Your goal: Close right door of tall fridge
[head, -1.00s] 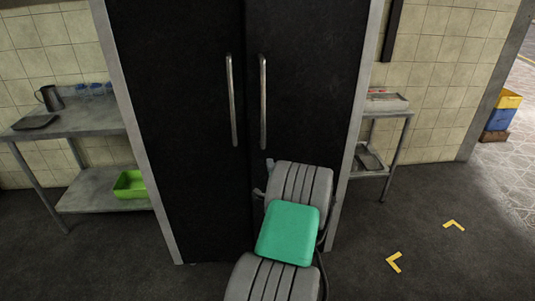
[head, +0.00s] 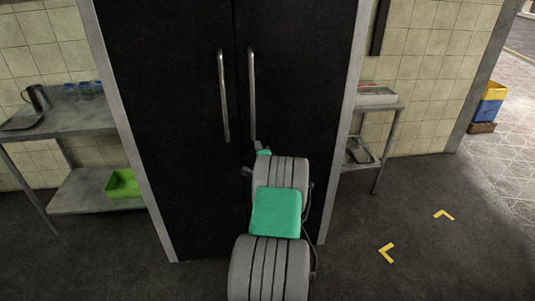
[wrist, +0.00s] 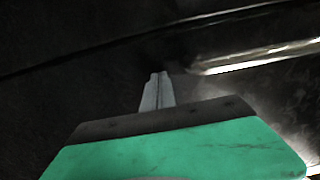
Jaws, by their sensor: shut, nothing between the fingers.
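The tall fridge has a black left door (head: 165,120) and a black right door (head: 305,90) in a pale frame, each with a vertical metal handle beside the middle seam. The right door looks about flush with the left one; I cannot tell if a small gap remains. My arm reaches up in front of the right door's lower part and hides some of it. In the wrist view my gripper (wrist: 156,76) is shut and empty, pointing at the dark door surface. The right handle (head: 252,95) shows as a bright bar at right there. Contact with the door cannot be told.
A metal shelf table (head: 75,122) with a jug and a green bin (head: 123,184) stands left of the fridge. A smaller metal table (head: 384,108) stands at right. Crates (head: 490,103) are at far right. The floor at right is open, with yellow marks.

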